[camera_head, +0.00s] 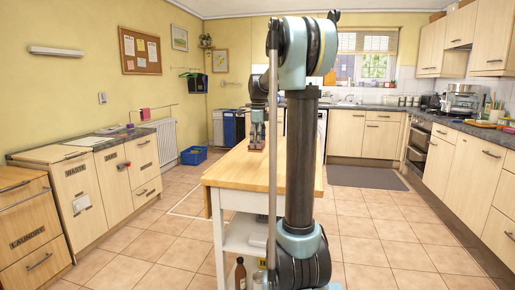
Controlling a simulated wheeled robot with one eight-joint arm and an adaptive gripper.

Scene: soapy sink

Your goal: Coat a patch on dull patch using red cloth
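My gripper (257,142) points down at the far part of the wooden worktop of the island (232,172), left of my upright arm. A small reddish patch shows at its fingertips, at or just above the worktop. It may be the red cloth, but it is too small to tell whether the fingers hold it or only touch it. The dull patch cannot be made out; my arm hides part of the worktop.
The island's near left worktop is bare. A brown bottle (240,274) stands on its lower shelf. A blue crate (194,155) lies on the tiled floor. Low cabinets (95,185) line the left; counters (465,150) line the right. Tiled floor is open on both sides.

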